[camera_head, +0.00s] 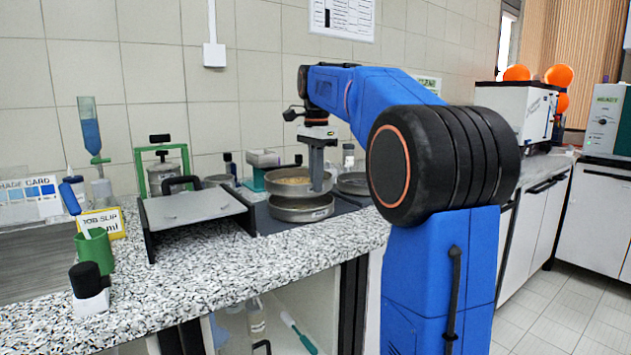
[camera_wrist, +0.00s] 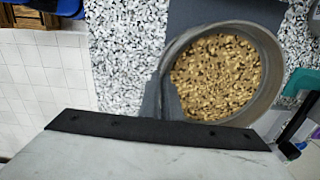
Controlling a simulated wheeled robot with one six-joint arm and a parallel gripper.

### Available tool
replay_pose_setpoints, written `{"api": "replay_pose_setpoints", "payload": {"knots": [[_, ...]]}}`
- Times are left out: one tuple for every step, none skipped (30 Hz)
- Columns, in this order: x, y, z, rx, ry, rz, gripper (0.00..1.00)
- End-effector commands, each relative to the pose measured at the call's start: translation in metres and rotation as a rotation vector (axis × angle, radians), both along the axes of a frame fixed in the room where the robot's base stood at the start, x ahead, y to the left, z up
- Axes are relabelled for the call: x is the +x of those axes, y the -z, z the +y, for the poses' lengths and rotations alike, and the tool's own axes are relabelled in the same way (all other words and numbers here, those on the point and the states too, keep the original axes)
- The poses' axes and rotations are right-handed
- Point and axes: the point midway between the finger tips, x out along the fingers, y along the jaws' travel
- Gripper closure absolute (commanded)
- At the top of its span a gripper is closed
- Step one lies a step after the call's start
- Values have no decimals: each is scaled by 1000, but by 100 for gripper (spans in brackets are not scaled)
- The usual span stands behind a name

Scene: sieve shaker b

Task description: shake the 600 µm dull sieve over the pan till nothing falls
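My gripper (camera_head: 317,185) reaches down to the sieve's right rim in the head view. In the wrist view its grey fingers (camera_wrist: 170,100) are at the sieve's left rim, apparently closed on it. The inside of the pan is hidden under the sieve.
A grey plate with black edges (camera_head: 195,207) stands left of the pan and fills the bottom of the wrist view. A green-framed device (camera_head: 162,178) and a small green-and-white box (camera_head: 262,160) are behind. A round dish (camera_head: 353,182) is at right.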

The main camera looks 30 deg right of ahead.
Motion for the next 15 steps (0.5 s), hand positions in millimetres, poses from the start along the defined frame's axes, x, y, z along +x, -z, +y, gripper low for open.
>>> {"api": "replay_pose_setpoints", "payload": {"knots": [[-1, 0, -5, 0, 3, -1, 100], [-2, 0, -8, 0, 4, -1, 100], [-3, 0, -11, 0, 4, -1, 100], [-4, 0, -14, 0, 3, -1, 100], [-5, 0, -16, 0, 3, -1, 100], [-6, 0, -18, 0, 2, -1, 100], [-6, 0, -19, 0, 2, -1, 100], [-6, 0, -19, 0, 1, -1, 100], [-6, 0, -19, 0, 1, -1, 100], [-6, 0, -19, 0, 1, -1, 100], [-6, 0, -19, 0, 1, -1, 100], [-6, 0, -19, 0, 1, -1, 100], [-6, 0, -19, 0, 1, -1, 100], [-6, 0, -18, 0, 0, -1, 100], [-5, 0, -17, 0, 0, -1, 100]]}}
